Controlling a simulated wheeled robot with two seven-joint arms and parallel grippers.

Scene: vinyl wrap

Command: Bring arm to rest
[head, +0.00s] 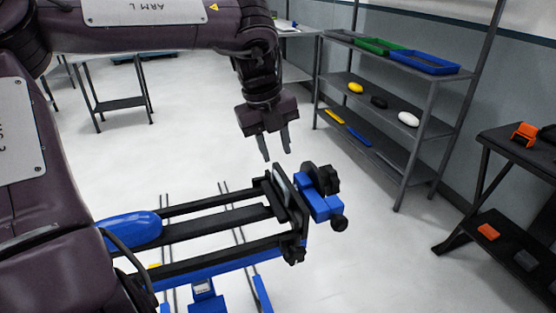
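My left arm comes in from the left and reaches across the top of the head view. My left gripper (275,155) points down with its two fingers apart and nothing between them. The gripper looks apart from the frame. My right gripper is not in the head view.
A blue clamp-like part with a black knob (318,195) sits at the frame's right end. A blue rounded object (132,229) lies at its left. A grey shelf (385,140) with trays stands behind right. A dark table (515,150) is at right. Open floor lies between.

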